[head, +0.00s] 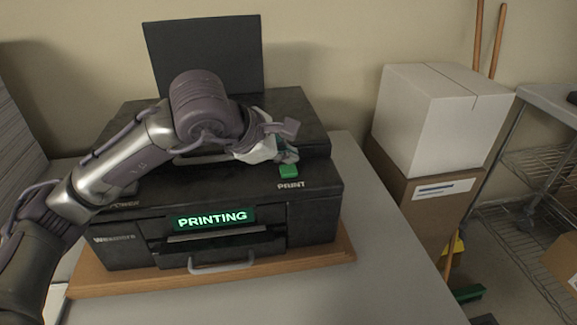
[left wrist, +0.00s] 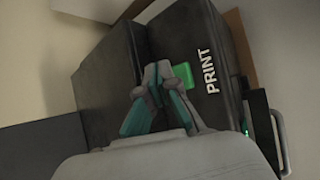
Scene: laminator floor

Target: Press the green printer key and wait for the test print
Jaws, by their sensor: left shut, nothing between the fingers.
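The black printer (head: 120,225) stands on a wooden board on the table. Its green key (head: 289,172) sits on the top right, beside the word PRINT. The lit display (head: 212,218) on the front reads PRINTING in green. My left gripper (head: 288,157) is shut and empty, just behind the green key in the head view; I cannot tell whether it touches it. No printed sheet shows at the front slot (head: 215,235). My right gripper is not in view.
A white box (head: 430,115) on a brown carton (head: 425,205) stands right of the table (head: 385,250). A wire shelf (head: 530,165) and broom handles (head: 498,40) are further right. The table right of the printer is clear.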

